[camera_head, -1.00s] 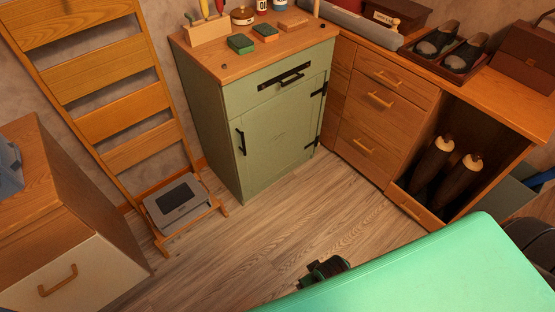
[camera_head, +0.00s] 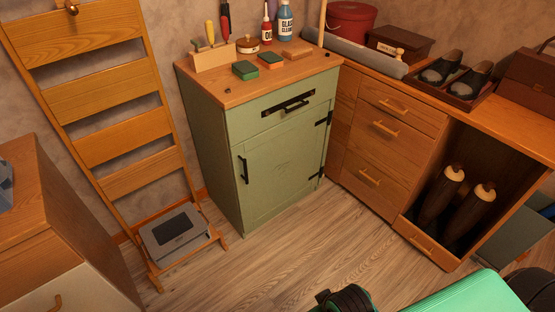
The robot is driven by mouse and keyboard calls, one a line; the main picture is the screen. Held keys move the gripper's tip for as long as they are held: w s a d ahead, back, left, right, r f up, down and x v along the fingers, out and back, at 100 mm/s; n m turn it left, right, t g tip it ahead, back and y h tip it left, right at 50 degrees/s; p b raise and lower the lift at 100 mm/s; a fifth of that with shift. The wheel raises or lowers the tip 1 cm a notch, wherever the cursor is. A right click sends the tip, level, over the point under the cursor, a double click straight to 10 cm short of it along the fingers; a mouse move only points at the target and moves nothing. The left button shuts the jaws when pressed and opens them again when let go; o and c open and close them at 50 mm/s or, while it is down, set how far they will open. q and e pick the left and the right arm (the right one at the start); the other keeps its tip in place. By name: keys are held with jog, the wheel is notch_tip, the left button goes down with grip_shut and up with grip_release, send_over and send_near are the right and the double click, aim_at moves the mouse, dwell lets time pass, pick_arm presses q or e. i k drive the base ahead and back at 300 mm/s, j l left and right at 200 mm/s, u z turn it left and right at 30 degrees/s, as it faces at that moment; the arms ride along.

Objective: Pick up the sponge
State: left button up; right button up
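Two small sponge-like blocks lie on the wooden top of the green cabinet (camera_head: 290,160). One is a green block (camera_head: 245,70) near the top's front left. The other is an orange-topped block with a green edge (camera_head: 270,61), just behind and to its right. I cannot tell from the picture which one is the sponge of the task. Both lie flat and apart from each other, with nothing on top of them.
Behind the blocks stand a tool holder (camera_head: 212,57), a round tin (camera_head: 247,44), a red bottle (camera_head: 267,32) and a blue bottle (camera_head: 285,20). A wooden block (camera_head: 297,50) lies right.

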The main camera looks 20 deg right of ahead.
aim_at(245, 71)
jog(key=i+j, duration=0.25)
jog(key=i, duration=0.15)
jog(key=i+j+z, duration=0.1)
jog(key=i+j, duration=0.15)
jog(key=i, duration=0.1)
